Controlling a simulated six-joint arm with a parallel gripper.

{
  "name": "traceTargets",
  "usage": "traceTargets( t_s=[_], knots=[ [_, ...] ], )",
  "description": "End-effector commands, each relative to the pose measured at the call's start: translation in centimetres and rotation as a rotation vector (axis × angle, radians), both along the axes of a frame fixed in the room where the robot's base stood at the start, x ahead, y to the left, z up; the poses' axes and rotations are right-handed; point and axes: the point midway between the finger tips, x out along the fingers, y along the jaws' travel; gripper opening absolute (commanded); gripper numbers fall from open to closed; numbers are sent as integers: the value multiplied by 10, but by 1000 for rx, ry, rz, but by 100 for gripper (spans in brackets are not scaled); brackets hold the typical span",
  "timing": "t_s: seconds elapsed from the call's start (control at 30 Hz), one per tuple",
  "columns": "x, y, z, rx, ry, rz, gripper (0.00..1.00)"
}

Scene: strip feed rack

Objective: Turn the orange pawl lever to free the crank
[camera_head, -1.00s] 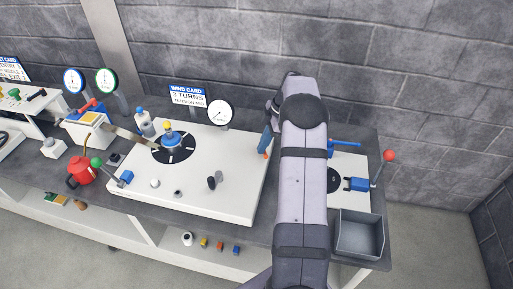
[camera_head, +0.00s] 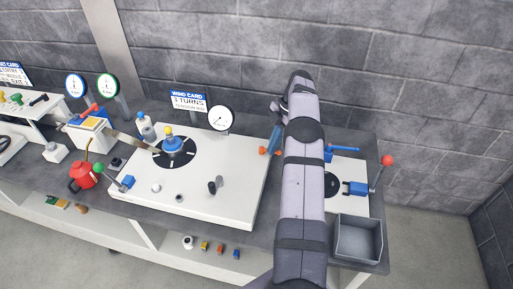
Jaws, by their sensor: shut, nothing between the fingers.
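My arm reaches up from the bottom of the view and bends over, and my blue-grey gripper (camera_head: 271,148) hangs down at the right edge of the white machine top. It is shut and empty. Small orange parts, which look like the orange pawl lever (camera_head: 262,150), show on both sides of my gripper's tip. The lever's middle is hidden, and I cannot tell whether my gripper touches it. A crank with a red knob (camera_head: 388,160) and blue hub stands at the right, beyond my arm. Another crank with a green knob (camera_head: 98,169) stands at the left.
The white machine top (camera_head: 225,203) carries a blue hub on a black dial, and small knobs. A card sign (camera_head: 188,102) and a gauge (camera_head: 220,118) stand behind. A grey open bin (camera_head: 358,238) is at the right front. A red can (camera_head: 82,176) is at the left.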

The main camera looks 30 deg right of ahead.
Motion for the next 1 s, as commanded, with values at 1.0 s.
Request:
traceTargets(
  t_s=[1.0],
  knots=[
    [4,-12,-1,-9,-1,-5,0]
  ],
)
